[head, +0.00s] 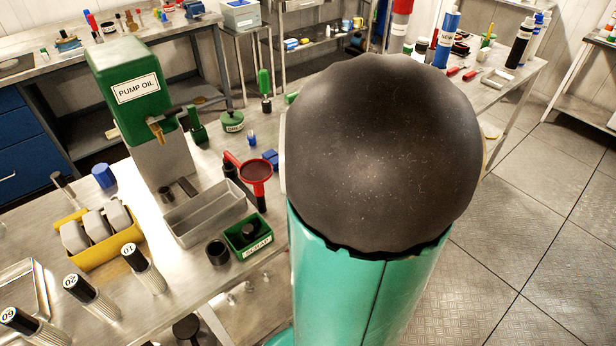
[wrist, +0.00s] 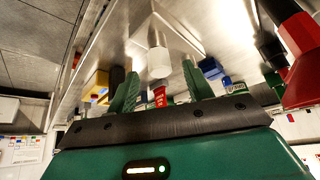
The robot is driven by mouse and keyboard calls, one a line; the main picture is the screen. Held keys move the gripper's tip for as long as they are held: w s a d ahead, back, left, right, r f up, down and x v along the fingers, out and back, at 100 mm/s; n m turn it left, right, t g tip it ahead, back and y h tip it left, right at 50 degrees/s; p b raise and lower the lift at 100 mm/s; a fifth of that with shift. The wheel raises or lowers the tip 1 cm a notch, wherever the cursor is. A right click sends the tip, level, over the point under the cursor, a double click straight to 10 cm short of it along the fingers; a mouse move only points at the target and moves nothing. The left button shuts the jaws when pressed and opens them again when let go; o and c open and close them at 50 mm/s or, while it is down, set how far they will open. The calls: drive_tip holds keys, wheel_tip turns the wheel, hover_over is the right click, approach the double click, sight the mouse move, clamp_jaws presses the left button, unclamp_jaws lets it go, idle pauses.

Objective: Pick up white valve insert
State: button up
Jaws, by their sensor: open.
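The white valve insert (wrist: 158,62) shows in the wrist view as a small pale cylinder against the metal tabletop (wrist: 205,32). It appears beyond my fingertips, roughly in line with the space between them. My gripper (wrist: 160,80) shows two green ribbed fingers spread apart, with nothing held between them. I cannot tell the exact distance from the fingertips to the insert. In the head view my arm's large dark joint and teal link cover the right side of the bench, and I make out neither the gripper nor the insert there.
In the head view, the bench holds a green PUMP OIL can (head: 130,88), a grey tray (head: 183,222), a small green bin (head: 232,240), a red funnel (head: 256,171), a yellow holder (head: 75,258) and several numbered cylinders. A red cone-shaped thing (wrist: 303,55) is close at right in the wrist view.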

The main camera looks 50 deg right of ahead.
drive_tip(key=shift+x, duration=2.2)
drive_tip(key=c, duration=1)
drive_tip(key=shift+w+r, duration=0.1)
drive_tip(key=shift+r, duration=0.65)
drive_tip(key=s+a+r, duration=0.3)
drive_tip(key=a+r, duration=0.2)
drive_tip(key=a, duration=0.1)
drive_tip(key=s+a+r, duration=0.3)
drive_tip(key=a+r, duration=0.3)
drive_tip(key=shift+s+a+r, duration=0.25)
drive_tip(key=shift+a, duration=0.05)
